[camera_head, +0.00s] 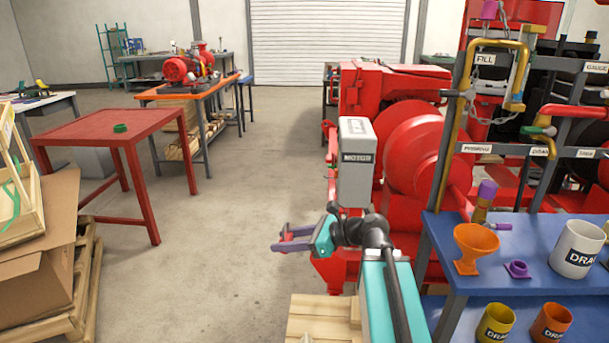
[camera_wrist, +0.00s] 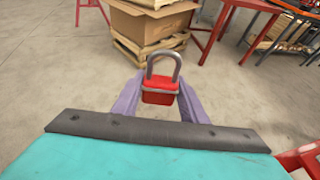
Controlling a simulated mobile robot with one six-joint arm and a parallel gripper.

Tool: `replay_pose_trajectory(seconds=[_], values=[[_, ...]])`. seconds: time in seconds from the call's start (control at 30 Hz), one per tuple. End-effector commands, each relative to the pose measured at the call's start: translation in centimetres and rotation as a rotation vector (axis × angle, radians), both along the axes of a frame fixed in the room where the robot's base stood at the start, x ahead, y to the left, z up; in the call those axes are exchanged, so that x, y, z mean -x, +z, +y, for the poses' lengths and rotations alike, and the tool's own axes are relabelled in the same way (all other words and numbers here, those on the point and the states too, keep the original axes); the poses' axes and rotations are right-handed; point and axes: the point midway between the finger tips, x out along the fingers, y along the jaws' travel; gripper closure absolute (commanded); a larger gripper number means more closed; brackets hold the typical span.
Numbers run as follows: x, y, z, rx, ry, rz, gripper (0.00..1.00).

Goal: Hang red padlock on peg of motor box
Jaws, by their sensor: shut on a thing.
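My gripper (camera_head: 290,240) extends left in the head view, in front of and lower than the motor box, with clear space around its purple fingers. In the wrist view my gripper (camera_wrist: 160,90) is shut on the red padlock (camera_wrist: 160,97). The padlock's body sits between the fingertips, and its grey shackle points up and away from the wrist. The grey motor box (camera_head: 357,180), labelled MOTOR, stands upright beside the red machine, above and right of my gripper. Its peg cannot be made out.
The red pump machine (camera_head: 408,150) stands right of and behind the arm. A blue bench (camera_head: 525,255) with cups and a funnel is at right. A red table (camera_head: 105,135) and cardboard boxes (camera_head: 40,260) are at left. The floor between is clear.

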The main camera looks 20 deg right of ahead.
Motion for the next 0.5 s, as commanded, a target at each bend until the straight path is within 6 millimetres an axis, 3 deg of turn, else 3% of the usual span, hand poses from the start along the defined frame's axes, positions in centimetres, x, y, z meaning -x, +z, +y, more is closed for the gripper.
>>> replay_pose_trajectory(seconds=[0.03,0.1,0.5], values=[[0.0,1.6,0.0,-0.001,0.0,-0.001,0.87],[0.0,2.6,0.0,-0.001,0.0,-0.001,0.87],[0.0,7.2,-0.1,-0.001,-0.001,-0.001,0.87]])
